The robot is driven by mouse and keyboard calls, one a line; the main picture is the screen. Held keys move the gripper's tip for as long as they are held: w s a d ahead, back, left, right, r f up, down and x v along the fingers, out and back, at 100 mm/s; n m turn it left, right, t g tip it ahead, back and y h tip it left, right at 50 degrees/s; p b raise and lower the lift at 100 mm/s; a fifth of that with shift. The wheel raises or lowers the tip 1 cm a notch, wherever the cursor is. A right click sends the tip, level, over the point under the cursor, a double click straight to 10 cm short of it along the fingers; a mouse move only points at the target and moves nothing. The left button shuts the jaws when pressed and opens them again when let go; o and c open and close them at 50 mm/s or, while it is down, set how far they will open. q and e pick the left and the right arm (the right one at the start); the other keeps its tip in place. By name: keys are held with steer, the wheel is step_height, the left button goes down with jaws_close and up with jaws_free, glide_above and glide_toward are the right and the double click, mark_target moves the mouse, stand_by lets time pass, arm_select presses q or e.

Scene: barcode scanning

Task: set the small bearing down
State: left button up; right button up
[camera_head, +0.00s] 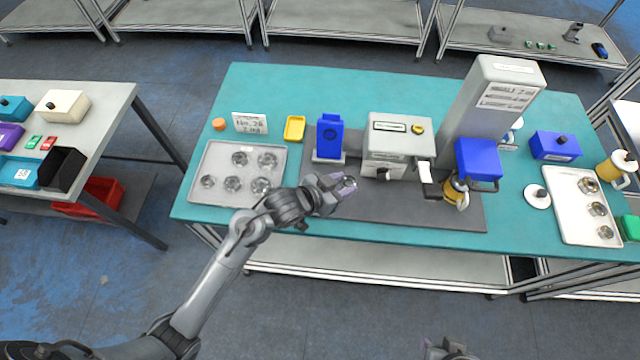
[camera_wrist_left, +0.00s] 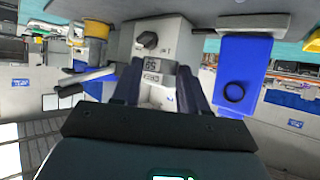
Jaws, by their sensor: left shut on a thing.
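In the left wrist view the two dark fingers of my left gripper (camera_wrist_left: 158,85) point at the machine (camera_wrist_left: 157,42); I cannot make out the bearing there. Part of my right gripper (camera_head: 447,350) shows at the bottom edge of the head view; its finger state is unclear.
A left tray (camera_head: 198,199) holds several bearings, and a right tray (camera_head: 562,215) holds more. A blue device (camera_head: 330,137) stands left of the machine. A blue box (camera_head: 478,158) and a tall grey column (camera_head: 490,100) stand to its right. The mat's front strip is mostly clear.

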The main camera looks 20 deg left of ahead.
arm_select(q)
steer(key=a+f, duration=0.1)
steer(key=a, duration=0.1)
steer(key=w+a+f, duration=0.1)
steer(key=a+f, duration=0.2)
steer(key=a, duration=0.2)
steer(key=shift+w+f, duration=0.15)
steer(key=shift+w, duration=0.15)
steer(key=shift+f+p, duration=0.35)
steer(key=shift+f, duration=1.45)
steer(key=shift+f, duration=0.2)
steer(key=o, duration=1.1)
